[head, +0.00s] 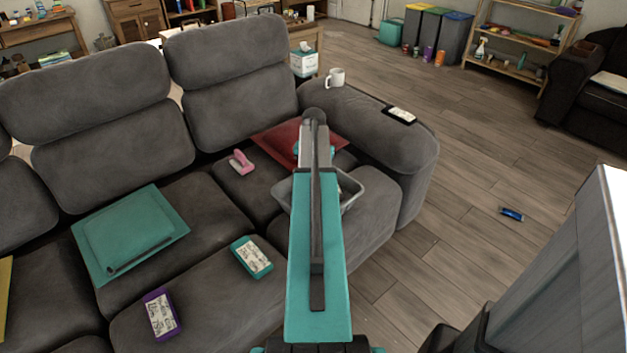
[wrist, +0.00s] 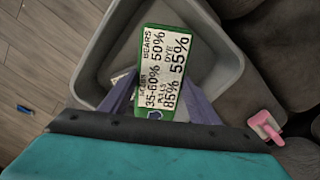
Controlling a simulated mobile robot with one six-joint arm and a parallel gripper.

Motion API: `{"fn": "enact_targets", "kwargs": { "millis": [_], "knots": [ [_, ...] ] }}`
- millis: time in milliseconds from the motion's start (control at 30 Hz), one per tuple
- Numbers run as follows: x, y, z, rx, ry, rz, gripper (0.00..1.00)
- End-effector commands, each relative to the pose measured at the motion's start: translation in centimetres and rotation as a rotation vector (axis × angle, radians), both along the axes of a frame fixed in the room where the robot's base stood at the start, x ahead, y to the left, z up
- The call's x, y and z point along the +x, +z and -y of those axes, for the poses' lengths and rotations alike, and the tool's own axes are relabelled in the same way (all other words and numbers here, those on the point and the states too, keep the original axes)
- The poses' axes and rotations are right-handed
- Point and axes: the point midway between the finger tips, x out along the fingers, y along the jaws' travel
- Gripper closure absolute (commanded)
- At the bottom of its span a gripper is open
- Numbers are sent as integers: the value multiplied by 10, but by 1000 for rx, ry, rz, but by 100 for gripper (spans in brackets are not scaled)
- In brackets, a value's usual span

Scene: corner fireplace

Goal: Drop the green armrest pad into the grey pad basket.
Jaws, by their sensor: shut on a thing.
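The green armrest pad (wrist: 166,62) has a white label with black writing. In the wrist view my gripper (wrist: 163,98) is shut on it, one finger on each side. The pad is over the inside of the grey pad basket (wrist: 236,78); how high above the bottom I cannot tell. In the head view the basket (head: 354,190) sits on the sofa's right seat beside the armrest, partly behind my arm. My arm hides the gripper and the held pad there. A small pale thing (wrist: 121,77) shows inside the basket, mostly covered by the pad.
A pink-handled thing (head: 241,162) lies left of the basket. A teal labelled pad (head: 252,257), a purple one (head: 161,313) and a teal cushion (head: 130,233) lie on the sofa. A white mug (head: 336,78) and a dark phone-like thing (head: 399,115) are on the armrest.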

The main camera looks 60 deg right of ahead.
Motion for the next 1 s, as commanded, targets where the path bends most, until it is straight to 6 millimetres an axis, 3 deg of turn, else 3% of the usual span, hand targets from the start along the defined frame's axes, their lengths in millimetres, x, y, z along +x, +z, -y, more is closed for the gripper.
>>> {"fn": "enact_targets", "kwargs": {
  "millis": [133, 167, 300, 700, 1000],
  "knots": [
    [0, 0, 0, 0, 0, 0, 67],
    [0, 0, 0, 0, 0, 0, 43],
    [0, 0, 0, 0, 0, 0, 23],
    [0, 4, 0, -1, 0, 0, 23],
    [0, 31, 0, -2, 0, 1, 23]
  ]
}}
